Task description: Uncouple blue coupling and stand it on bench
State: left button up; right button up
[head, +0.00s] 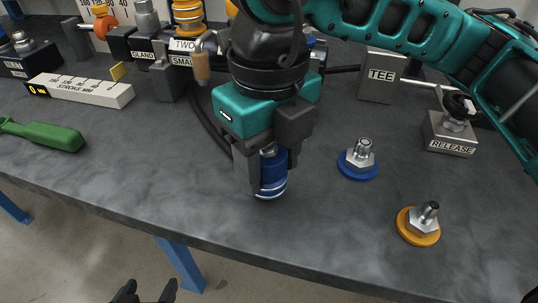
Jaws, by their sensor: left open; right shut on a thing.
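The blue coupling (272,174) is a blue cylinder with silvery bands near its lower end. It is upright between the fingers of my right gripper (262,176), which is shut on it. Its upper part is hidden by the gripper. Its lower end is at or just above the bare bench (320,215); I cannot tell whether it touches. A metal plug on a blue round base (359,166) stands to its right, apart from it, with its top bare. My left gripper (145,292) shows only dark fingertips at the bottom edge, open and empty, in front of the bench.
A plug on an orange base (418,226) stands near the front edge at right. The RELEASE block (450,135) and TEE block (382,75) are behind. A green-handled tool (45,134) and a white stroke gauge (80,90) lie left. The left front bench is clear.

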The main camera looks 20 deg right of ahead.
pick_arm(q)
jog(key=shift+a+f+b, duration=0.1)
jog(key=shift+f+b, duration=0.55)
jog(key=shift+f, duration=0.1)
pick_arm(e)
jog(key=shift+f, duration=0.65)
jog(key=o, duration=1.3)
jog(key=shift+c, duration=0.2)
notch_tip(320, 180, up, 3)
jog(key=shift+r+p, duration=0.1)
jog(key=shift+p, duration=0.4)
notch_tip(320, 180, up, 8)
jog(key=shift+r+p, duration=0.2)
jog(key=shift+p, duration=0.85)
pick_arm(q)
jog(key=shift+s+a+r, duration=0.1)
jog(key=shift+a+r, duration=0.05)
jog(key=shift+r, duration=1.25)
pick_arm(e)
jog(key=shift+r, duration=0.65)
pick_arm(q)
jog(key=shift+s, duration=0.1)
